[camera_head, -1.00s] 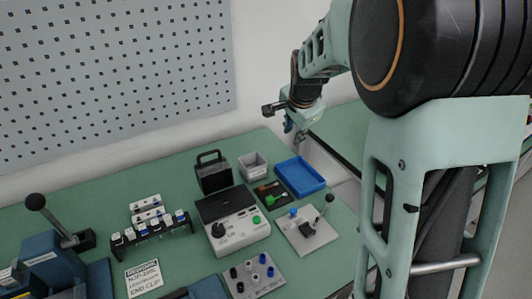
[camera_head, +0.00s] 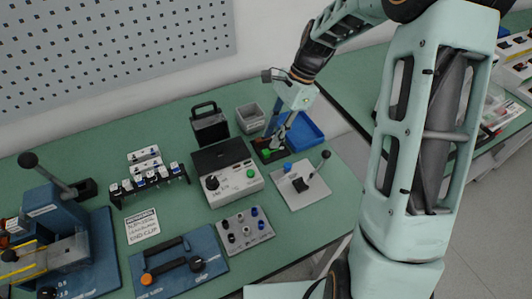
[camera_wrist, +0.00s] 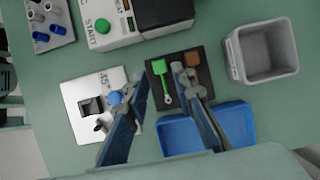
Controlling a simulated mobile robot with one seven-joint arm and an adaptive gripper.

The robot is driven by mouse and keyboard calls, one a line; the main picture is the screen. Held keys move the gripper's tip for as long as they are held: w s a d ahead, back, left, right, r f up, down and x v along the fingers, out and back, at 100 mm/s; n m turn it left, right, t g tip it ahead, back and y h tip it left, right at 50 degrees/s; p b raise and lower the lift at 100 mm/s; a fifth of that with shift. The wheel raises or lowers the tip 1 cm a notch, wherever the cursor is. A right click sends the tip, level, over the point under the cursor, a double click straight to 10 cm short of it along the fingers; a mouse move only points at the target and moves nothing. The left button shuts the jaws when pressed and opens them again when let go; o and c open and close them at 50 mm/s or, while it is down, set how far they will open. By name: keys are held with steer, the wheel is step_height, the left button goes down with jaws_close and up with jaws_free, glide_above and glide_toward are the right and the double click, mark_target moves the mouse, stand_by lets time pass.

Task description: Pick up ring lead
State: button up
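The ring lead (camera_wrist: 160,68) has a green body and a grey shank ending in a small ring. It lies on a black pad (camera_wrist: 151,103), and its green part also shows in the head view (camera_head: 267,153). My gripper (camera_wrist: 166,80) is open, its two blue-grey fingers apart on either side of the lead in the wrist view. In the head view, my gripper (camera_head: 277,134) hangs pointing down over the pad. Nothing is seen between the fingers except the lead below; the exact height gap cannot be told.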

mark_target(266, 151)
steer(key=x, duration=0.5)
steer(key=shift+d+f, duration=0.1)
steer(key=shift+c, duration=0.3)
jaws_close()
